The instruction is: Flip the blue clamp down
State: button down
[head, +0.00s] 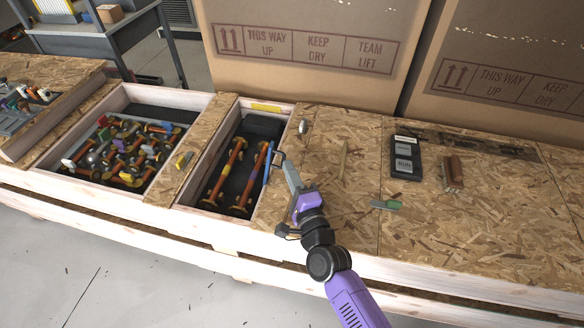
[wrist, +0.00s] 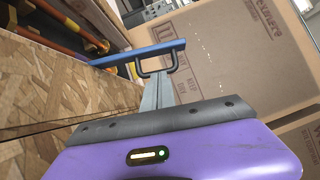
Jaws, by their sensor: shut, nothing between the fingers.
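The blue clamp (head: 268,163) is a flat blue bar at the right edge of the narrow compartment, beside the orange rods. It stands up along that edge and also shows in the wrist view (wrist: 138,53). A dark U-shaped handle (wrist: 172,51) is on its right side. My gripper (head: 283,160) is shut, with its grey fingers at the handle's right side. In the wrist view the fingertips (wrist: 158,80) overlap the handle loop; I cannot tell whether they touch it. The clamp's lower mounting is hidden.
Orange rods with brass ends (head: 228,172) lie in the dark narrow compartment. A bin of jumbled parts (head: 115,150) is to the left. A black device (head: 405,160) and small tools lie on the board to the right. Large cardboard boxes (head: 310,50) stand behind.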

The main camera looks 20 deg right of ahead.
aim_at(268, 156)
jog(key=shift+w+a+r, duration=0.1)
jog(key=shift+r, duration=0.1)
